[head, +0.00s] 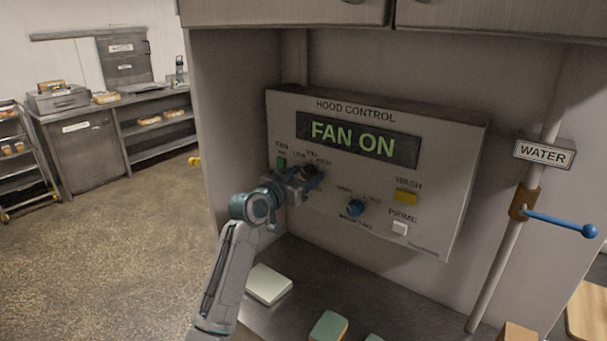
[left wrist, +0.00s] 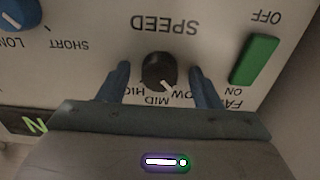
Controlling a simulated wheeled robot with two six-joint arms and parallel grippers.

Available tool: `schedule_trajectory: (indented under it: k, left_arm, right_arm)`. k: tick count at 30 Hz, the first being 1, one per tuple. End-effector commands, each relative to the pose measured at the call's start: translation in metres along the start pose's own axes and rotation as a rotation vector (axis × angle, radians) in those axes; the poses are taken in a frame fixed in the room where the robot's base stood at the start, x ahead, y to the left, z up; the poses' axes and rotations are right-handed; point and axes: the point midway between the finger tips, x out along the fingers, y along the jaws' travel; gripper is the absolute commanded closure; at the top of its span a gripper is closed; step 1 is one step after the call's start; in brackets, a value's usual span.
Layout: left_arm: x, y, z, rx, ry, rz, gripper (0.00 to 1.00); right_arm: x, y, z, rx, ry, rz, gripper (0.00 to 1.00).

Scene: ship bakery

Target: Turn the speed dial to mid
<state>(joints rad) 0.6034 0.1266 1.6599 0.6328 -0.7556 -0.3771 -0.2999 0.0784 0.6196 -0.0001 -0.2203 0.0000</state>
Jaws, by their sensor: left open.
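The speed dial (left wrist: 158,72) is a black round knob with a white pointer mark, seen upside down in the left wrist view. Its pointer aims between the MID and LOW labels. My left gripper (left wrist: 159,68) is open, with one blue finger on each side of the dial and gaps showing between fingers and knob. In the head view my left gripper (head: 307,180) is at the hood control panel (head: 440,190) and largely hides the dial. The panel display (head: 355,139) reads FAN ON. My right gripper is not in view.
Beside the dial is a green fan switch (left wrist: 254,60). A blue knob (head: 355,208), a yellow wash button (head: 405,197) and a white prime button (head: 400,228) are on the same panel. A water pipe with a blue lever (head: 560,222) stands to the right.

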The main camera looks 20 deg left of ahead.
Motion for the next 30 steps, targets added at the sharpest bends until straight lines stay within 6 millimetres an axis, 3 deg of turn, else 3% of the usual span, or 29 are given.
schedule_trajectory:
  k: [4, 5, 11, 20, 30]
  left_arm:
    - [0.000, 0.000, 0.000, 0.000, 0.000, 0.000, 0.41]
    - [0.000, 0.000, 0.000, 0.000, 0.000, 0.000, 0.45]
    - [0.000, 0.000, 0.000, -0.001, 0.000, 0.000, 0.84]
    - [0.000, 0.000, 0.002, 0.028, 0.001, 0.000, 0.86]
    - [0.000, 0.000, 0.006, 0.234, 0.001, 0.000, 0.86]
  right_arm:
    - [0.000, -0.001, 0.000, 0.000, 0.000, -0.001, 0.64]
    - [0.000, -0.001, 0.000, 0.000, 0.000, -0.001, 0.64]
    - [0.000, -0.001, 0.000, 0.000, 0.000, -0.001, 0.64]
    - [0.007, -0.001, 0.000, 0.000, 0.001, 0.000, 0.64]
    - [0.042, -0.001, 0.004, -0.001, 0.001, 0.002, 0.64]
